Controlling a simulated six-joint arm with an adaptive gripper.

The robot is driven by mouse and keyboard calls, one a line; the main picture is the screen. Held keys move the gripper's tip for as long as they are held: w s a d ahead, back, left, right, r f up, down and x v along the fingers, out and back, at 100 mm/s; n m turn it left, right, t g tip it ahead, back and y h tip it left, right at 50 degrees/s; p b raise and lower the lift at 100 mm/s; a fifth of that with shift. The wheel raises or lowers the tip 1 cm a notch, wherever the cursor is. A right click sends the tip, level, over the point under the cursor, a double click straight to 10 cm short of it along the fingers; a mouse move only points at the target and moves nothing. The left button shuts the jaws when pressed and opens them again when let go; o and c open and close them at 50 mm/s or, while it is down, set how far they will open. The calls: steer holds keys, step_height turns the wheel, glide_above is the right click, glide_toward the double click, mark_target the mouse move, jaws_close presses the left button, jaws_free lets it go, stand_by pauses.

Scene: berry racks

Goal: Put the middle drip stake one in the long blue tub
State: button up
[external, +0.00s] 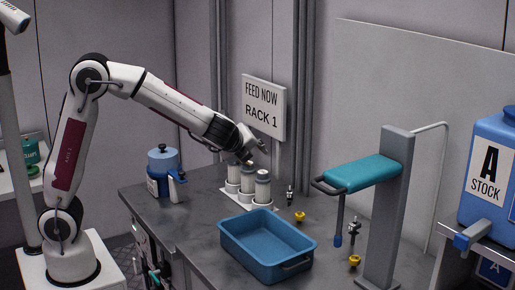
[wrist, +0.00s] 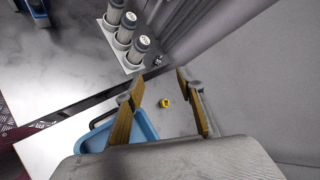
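The long blue tub (external: 238,247) is an open, empty rectangular container on the grey bench; part of it shows in the wrist view (wrist: 146,128), behind my left finger. Several small upright fittings stand to its right: a dark one (external: 290,196), a yellow one (external: 300,216), another dark one (external: 352,230) and another yellow one (external: 354,261). I cannot tell which is the middle drip stake. My gripper (external: 250,159) is above the back of the bench near the canisters. In the wrist view its fingers (wrist: 159,83) are apart and empty, with a yellow fitting (wrist: 166,102) seen far below between them.
Three grey-white canisters (external: 263,188) stand in a white holder near my gripper. A blue jug (external: 163,163) is at the bench's left. A grey post (external: 390,210) with a teal arm (external: 357,174) stands right. A blue stock tank (external: 488,170) is far right.

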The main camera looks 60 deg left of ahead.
steer(key=w+d+f+m+t+h, duration=0.1)
steer(key=w+d+f+m, duration=0.25)
steer(key=d, duration=0.25)
steer(key=w+d+f+m+t, duration=0.2)
steer(key=w+d+m, duration=0.2)
steer(key=w+d, duration=0.15)
steer(key=m+t+h, duration=0.1)
steer(key=m+h, duration=0.3)
steer(key=m, duration=0.4)
glide_toward(351, 226)
steer(key=x, duration=0.4)
steer(key=shift+w+d, duration=0.1)
steer(key=shift+w, duration=0.05)
steer(key=shift+x, duration=1.3)
steer(key=shift+x, duration=2.55)
steer(key=c, duration=0.9)
